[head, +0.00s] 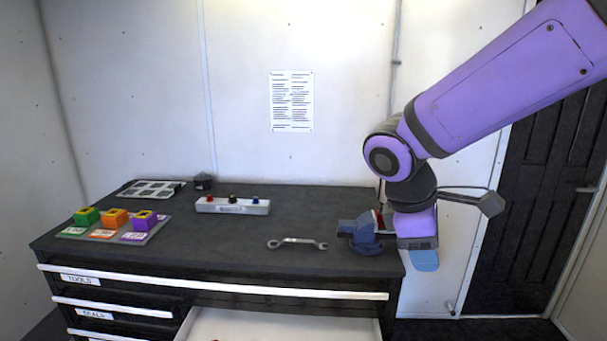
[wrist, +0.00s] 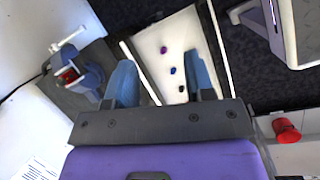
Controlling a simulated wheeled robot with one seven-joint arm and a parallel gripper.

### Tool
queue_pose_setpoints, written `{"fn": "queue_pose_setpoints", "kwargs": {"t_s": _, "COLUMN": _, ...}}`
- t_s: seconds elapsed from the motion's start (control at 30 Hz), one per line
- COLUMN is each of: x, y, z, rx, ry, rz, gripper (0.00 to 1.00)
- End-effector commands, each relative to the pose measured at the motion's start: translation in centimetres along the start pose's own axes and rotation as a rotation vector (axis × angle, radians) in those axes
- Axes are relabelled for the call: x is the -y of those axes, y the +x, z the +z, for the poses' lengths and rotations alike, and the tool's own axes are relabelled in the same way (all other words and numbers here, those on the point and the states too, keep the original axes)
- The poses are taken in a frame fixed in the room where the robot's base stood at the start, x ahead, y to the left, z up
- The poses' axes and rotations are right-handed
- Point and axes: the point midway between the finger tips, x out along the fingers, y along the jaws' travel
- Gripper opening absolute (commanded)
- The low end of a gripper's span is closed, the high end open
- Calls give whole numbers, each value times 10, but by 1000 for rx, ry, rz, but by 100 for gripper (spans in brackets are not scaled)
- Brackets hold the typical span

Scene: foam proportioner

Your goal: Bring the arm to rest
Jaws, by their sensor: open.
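My arm reaches in from the upper right in the head view, bent at a dark elbow joint. My gripper (head: 425,260) hangs beside the bench's right end, with a blue finger pointing down. In the wrist view my gripper (wrist: 158,62) shows two blue fingers set wide apart, with nothing held between them. The open drawer (wrist: 150,45) lies beyond the fingers, with a few small dark, red and blue pieces inside.
A blue vise (head: 362,236) stands on the workbench (head: 200,260) close to my gripper, with something red at it. A wrench (head: 298,243), a grey block with knobs (head: 232,206) and a tray of coloured blocks (head: 160,228) lie leftward. The drawer (head: 270,326) stands open in front.

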Motion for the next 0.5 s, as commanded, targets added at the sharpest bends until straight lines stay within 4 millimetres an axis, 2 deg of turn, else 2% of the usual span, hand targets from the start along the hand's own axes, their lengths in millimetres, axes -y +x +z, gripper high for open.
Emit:
{"fn": "queue_pose_setpoints", "kwargs": {"t_s": 0.03, "x": -1, "y": -4, "z": 17, "rx": -36, "ry": 79, "rz": -8, "gripper": 49}}
{"fn": "queue_pose_setpoints", "kwargs": {"t_s": 0.2, "x": 4, "y": -16, "z": 61, "rx": -155, "ry": 341, "rz": -38, "gripper": 49}}
{"fn": "queue_pose_setpoints", "kwargs": {"t_s": 0.5, "x": 26, "y": -31, "z": 128, "rx": -365, "ry": 797, "rz": -78, "gripper": 49}}
